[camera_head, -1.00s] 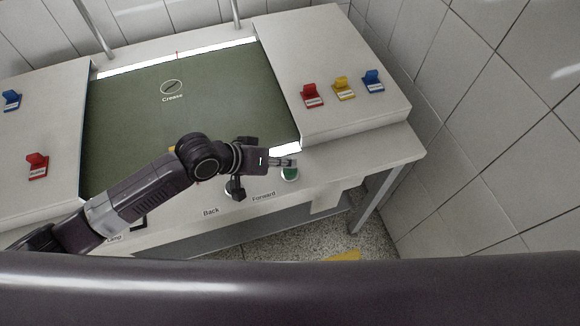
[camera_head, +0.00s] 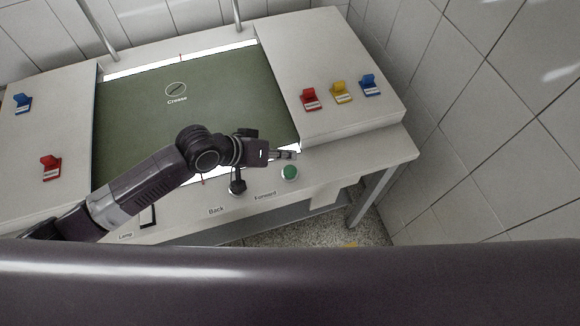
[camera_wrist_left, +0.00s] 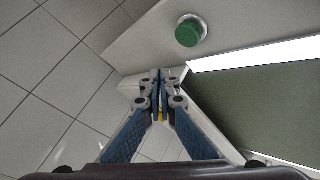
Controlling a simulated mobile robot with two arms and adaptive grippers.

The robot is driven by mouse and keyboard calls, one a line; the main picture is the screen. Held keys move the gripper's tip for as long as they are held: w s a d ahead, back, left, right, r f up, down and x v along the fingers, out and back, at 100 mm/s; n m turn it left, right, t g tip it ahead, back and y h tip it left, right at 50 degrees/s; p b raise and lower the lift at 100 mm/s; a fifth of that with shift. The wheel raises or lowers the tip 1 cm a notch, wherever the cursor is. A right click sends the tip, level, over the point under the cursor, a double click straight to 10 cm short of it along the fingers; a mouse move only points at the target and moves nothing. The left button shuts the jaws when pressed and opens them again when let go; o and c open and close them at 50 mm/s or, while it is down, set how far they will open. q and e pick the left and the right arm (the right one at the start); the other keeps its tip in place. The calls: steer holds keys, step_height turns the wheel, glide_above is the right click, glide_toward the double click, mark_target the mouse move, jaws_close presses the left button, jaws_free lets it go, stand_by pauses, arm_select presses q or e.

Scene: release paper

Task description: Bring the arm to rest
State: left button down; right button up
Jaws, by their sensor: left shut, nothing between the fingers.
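My left arm (camera_head: 140,190) reaches in from the lower left over the front of the table. My left gripper (camera_head: 290,154) is shut and empty, above the table's front strip near the right end of the green panel (camera_head: 215,95). The green button (camera_head: 289,173) labelled Forward is just below the gripper in the head view, apart from it. In the left wrist view the shut fingers (camera_wrist_left: 159,82) show in the middle, and the green button (camera_wrist_left: 188,33) is above them. My right gripper is not in view.
Red (camera_head: 310,98), yellow (camera_head: 341,92) and blue (camera_head: 370,85) clips stand on the right raised block (camera_head: 350,115). A blue (camera_head: 22,103) and a red clip (camera_head: 50,167) stand on the left block. Tiled walls (camera_head: 480,120) close off the right side.

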arm_select(q)
steer(key=shift+s, duration=0.1)
steer(key=s+m, duration=0.1)
steer(key=s, duration=0.4)
steer(key=s+a+f+n+g+y, duration=0.1)
steer(key=s+a+y, duration=0.3)
steer(key=s+a, duration=0.45)
steer(key=s+a+f+n+y, duration=0.1)
steer(key=s+a+y, duration=0.35)
steer(key=a, duration=0.65)
steer(key=s+f+g+b, duration=0.15)
steer(key=f+b, duration=0.25)
steer(key=f, duration=1.3)
steer(key=s+f+b, duration=0.2)
steer(key=f+b, duration=0.1)
steer(key=f, duration=1.4)
steer(key=s+a+f+b, duration=0.1)
steer(key=s+f+b, duration=0.1)
steer(key=s+f, duration=0.6)
steer(key=s+a+f+g+b, duration=0.1)
steer(key=s+a+f+b, duration=0.1)
steer(key=s+f, duration=0.7)
step_height(320, 180, down, 4)
steer(key=shift+a+r+b, duration=0.1)
steer(key=shift+a+b, duration=0.05)
steer(key=shift+b, duration=0.5)
